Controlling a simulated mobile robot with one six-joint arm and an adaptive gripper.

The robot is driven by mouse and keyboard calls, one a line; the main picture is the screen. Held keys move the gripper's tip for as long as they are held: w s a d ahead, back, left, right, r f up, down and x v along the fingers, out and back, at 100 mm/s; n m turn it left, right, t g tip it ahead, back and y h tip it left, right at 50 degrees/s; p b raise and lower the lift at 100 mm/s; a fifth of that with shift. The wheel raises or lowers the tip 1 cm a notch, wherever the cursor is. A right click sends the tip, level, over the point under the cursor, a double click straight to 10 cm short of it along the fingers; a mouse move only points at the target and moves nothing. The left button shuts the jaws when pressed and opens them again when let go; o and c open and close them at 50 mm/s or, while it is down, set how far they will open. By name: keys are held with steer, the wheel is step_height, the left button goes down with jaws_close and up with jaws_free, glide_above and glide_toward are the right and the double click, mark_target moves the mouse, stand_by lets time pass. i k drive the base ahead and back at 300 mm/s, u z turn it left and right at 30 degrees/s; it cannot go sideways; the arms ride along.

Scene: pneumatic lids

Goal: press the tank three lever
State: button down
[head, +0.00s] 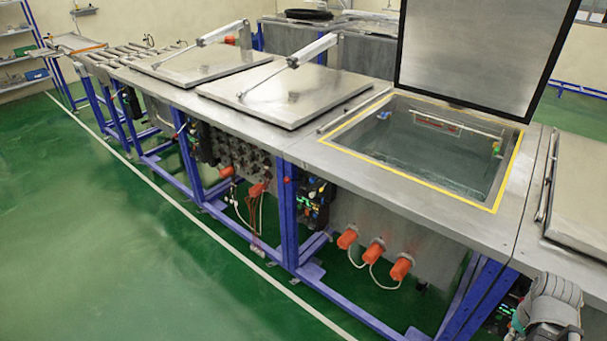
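A row of steel tanks runs across the head view. One tank (345,155) has its lid (470,50) raised upright, with clear liquid inside a yellow-edged opening. Two lids to its left, a nearer one (330,105) and a farther one (195,68), are shut, as is the lid at the right edge (583,195). Dark control blocks sit under the front edge: one (205,145), one (313,200) and a partly hidden one (503,318). No tank numbers are readable, and I cannot single out the tank three lever. My gripper (548,312) shows at bottom right; its fingers are unclear.
Blue legs and low rails (290,225) support the tanks. Orange-capped fittings (374,252) with white cables stick out below the open tank. The green floor (130,240) in front is clear, with a white line along the row.

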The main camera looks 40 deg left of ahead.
mark_target(286, 180)
steer(key=z, duration=1.55)
steer(key=k, duration=1.25)
steer(key=u, duration=1.65)
